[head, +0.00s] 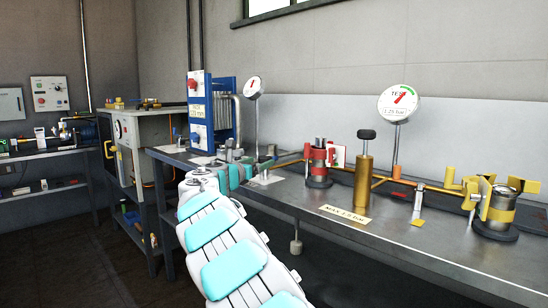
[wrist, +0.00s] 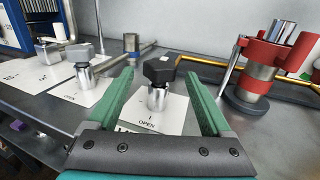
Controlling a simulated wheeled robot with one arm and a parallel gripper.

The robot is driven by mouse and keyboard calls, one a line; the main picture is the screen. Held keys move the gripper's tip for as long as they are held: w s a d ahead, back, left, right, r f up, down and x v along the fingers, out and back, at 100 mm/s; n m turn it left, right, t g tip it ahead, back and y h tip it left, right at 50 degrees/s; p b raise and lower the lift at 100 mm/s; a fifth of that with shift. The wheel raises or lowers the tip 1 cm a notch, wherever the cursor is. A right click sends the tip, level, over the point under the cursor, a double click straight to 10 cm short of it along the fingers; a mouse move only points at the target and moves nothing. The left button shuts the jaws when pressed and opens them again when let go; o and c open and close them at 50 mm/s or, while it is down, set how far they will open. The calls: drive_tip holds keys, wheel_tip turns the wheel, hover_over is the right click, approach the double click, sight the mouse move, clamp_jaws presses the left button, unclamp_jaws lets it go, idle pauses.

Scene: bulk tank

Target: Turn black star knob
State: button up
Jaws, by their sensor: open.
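In the wrist view a black star knob (wrist: 161,70) sits on a bright metal stem, over a white label reading "OPEN". My gripper (wrist: 160,95) is open, with one green finger to the left of the knob and one to the right. The knob stands between the fingers and beyond the dark palm edge, and I see no contact. In the head view my arm reaches to the bench (head: 340,210), and the knob there is too small and covered to make out clearly.
Another knob (wrist: 84,54) on a stem stands to the left, with its own label. A red-collared metal fitting (wrist: 258,62) stands close on the right; it also shows in the head view (head: 318,165). A brass cylinder (head: 362,185) and a round gauge (head: 398,103) stand further right.

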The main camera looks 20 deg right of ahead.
sight(269, 157)
drive_tip(key=shift+p+x, duration=0.6)
drive_tip(key=shift+x, duration=3.2)
clamp_jaws()
